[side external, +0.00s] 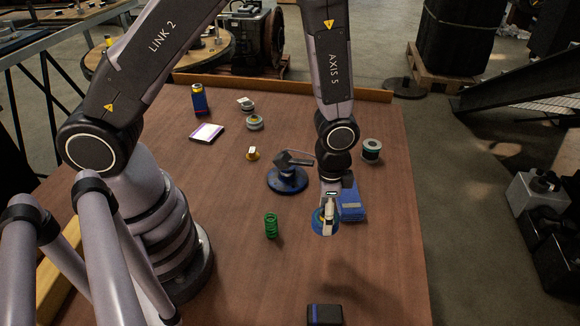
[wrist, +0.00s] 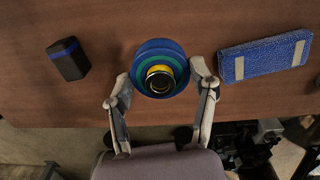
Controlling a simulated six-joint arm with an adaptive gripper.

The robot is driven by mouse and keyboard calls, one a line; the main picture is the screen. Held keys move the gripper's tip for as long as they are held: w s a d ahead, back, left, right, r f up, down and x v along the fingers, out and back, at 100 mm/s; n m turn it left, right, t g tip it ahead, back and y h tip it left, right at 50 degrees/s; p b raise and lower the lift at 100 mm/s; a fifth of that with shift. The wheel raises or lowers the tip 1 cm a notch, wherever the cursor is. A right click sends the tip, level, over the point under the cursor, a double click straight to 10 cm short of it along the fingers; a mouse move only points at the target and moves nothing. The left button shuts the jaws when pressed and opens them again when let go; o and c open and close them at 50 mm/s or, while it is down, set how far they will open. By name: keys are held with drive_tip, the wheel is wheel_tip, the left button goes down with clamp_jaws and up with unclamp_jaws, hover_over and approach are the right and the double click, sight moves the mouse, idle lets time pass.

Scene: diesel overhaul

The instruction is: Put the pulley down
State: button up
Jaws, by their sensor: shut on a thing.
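The pulley (wrist: 143,60) is a round blue and green disc with a yellow ring and dark centre, seen face-on in the wrist view. My gripper (wrist: 160,78) has one finger on each side of its rim and is shut on it. In the side external view the pulley (side external: 318,226) shows blue below my gripper (side external: 327,212), partly covered by the fingers. It is over the near right part of the wooden table (side external: 225,275). I cannot tell whether its underside touches the table.
A blue pad with pale strips (wrist: 265,57) lies close to the right. A black box with a blue band (wrist: 68,59) stands to the left in the wrist view. A green spring (side external: 271,225) and a blue round-based part (side external: 287,180) stand nearby. Table between spring and box is clear.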

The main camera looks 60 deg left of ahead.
drive_tip(key=w+a+r+n, duration=0.15)
drive_tip(key=a+n, duration=0.35)
drive_tip(key=a, duration=0.6)
drive_tip(key=w+a+r+n, duration=0.15)
drive_tip(key=a+n, duration=0.25)
drive_tip(key=a, duration=0.8)
drive_tip(key=s+a+r+n, duration=0.1)
drive_tip(key=s+a+n, duration=0.5)
drive_tip(key=a, duration=0.4)
drive_tip(key=s+a+r+n, duration=0.1)
drive_tip(key=s+a+n, duration=0.3)
drive_tip(key=s+a, duration=0.5)
hover_over(206, 132)
drive_tip(key=f, duration=0.9)
drive_tip(key=shift+s+d, duration=0.2)
drive_tip(key=shift+d, duration=0.15)
drive_tip(key=shift+w+a+f, duration=0.2)
drive_tip(key=shift+a+f, duration=0.1)
drive_tip(key=shift+f, duration=0.05)
drive_tip(key=shift+w+a+f, duration=0.1)
drive_tip(key=shift+f, duration=1.6)
drive_tip(key=shift+f, duration=0.1)
